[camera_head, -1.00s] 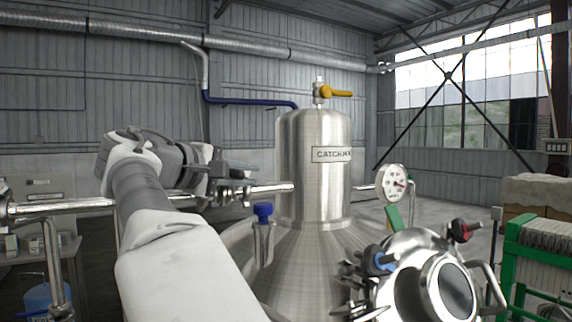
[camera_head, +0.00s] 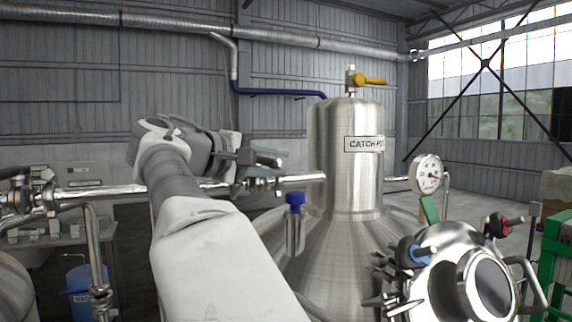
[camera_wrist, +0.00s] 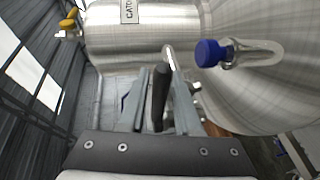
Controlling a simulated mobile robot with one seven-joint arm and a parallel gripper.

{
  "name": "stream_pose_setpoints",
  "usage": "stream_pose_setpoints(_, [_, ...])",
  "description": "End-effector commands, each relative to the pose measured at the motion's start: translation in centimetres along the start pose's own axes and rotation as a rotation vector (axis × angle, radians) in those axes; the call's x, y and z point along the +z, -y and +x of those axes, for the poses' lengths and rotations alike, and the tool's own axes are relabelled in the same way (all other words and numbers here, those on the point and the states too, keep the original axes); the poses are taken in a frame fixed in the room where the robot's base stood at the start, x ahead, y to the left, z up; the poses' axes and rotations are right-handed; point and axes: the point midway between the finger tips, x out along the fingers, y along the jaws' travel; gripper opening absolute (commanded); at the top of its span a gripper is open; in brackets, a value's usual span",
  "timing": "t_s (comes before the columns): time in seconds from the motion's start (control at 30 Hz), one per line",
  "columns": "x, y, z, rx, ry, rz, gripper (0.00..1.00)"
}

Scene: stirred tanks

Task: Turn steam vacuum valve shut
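A dark lever handle (camera_wrist: 160,92) shows between the fingers of my gripper (camera_wrist: 162,95) in the wrist view. The fingers stand apart on either side of it, with a gap visible on the left. Whether a finger touches it on the right I cannot tell. In the head view my gripper (camera_head: 268,158) is just above the horizontal steel pipe (camera_head: 305,179), left of the catch pot (camera_head: 345,185). Valve fittings (camera_head: 262,184) sit on this pipe below the fingers. The lever is hidden in the head view. No label shows which valve is the steam vacuum one.
A blue-capped fitting (camera_head: 295,200) stands right of my gripper on the tank top. A yellow-handled valve (camera_head: 368,80) tops the catch pot. A pressure gauge (camera_head: 427,174) and a round hatch (camera_head: 487,285) are at the right. A blue container (camera_head: 83,285) stands lower left.

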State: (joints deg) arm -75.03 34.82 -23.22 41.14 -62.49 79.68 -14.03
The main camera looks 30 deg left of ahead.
Motion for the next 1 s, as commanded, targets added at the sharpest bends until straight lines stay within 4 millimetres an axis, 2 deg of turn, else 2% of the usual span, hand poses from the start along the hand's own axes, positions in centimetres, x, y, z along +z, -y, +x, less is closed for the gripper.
stream_pose_setpoints(0.4, [-0.1,0.0,-9.8,0.001,-0.007,0.000,0.32])
stream_pose_setpoints(0.6, [-0.1,-0.1,-13.9,0.000,-0.004,0.001,0.32])
stream_pose_setpoints(0.8, [0.0,-0.1,-16.1,0.001,-0.003,0.001,0.32])
stream_pose_setpoints(1.0, [0.1,-0.1,-16.5,0.001,-0.001,0.001,0.32])
